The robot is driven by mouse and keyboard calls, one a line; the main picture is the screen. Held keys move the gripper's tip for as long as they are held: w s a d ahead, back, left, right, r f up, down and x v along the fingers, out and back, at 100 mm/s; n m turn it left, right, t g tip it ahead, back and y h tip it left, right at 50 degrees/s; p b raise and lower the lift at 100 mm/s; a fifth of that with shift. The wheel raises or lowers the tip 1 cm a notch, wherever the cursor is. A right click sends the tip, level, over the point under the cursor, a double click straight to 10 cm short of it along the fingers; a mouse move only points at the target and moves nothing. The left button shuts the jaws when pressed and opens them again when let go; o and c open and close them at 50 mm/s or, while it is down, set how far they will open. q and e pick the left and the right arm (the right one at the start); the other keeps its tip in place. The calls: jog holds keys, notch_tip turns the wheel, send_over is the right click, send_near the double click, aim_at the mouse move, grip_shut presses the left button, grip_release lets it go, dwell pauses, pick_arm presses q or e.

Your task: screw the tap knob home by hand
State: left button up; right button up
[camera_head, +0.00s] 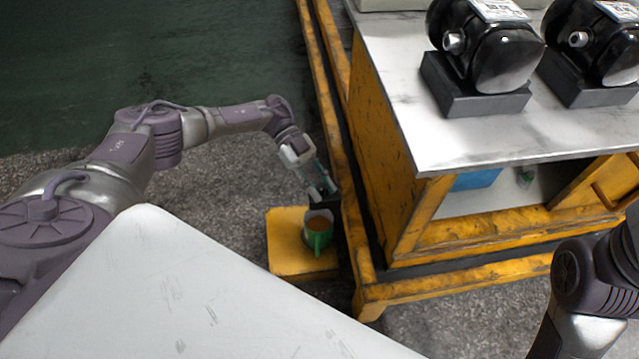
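My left gripper (323,192) points down just above a green mug-like container (318,240) with brown contents. I cannot tell whether its dark fingers are open or shut, or whether they touch the container's rim. Two black hydraulic motors stand on the bench, a left one (505,62) and a right one (613,48). Each has a silver round fitting on its side, one on the left motor (453,42) and one on the right motor (578,40). I cannot tell whether either is the tap knob. My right arm shows at the lower right, but its gripper is out of view.
The container stands on a low yellow stand (287,252) beside the bench's worn yellow frame (400,180). The bench has a grey metal top (405,95). A blue bin (477,180) and a small green item (525,178) sit on its lower shelf. Floor left of the stand is clear.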

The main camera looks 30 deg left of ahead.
pick_arm(q)
jog(key=shift+o, duration=1)
jog(key=shift+w+a, duration=0.1)
jog(key=v, duration=0.7)
jog(key=shift+a+r, duration=0.15)
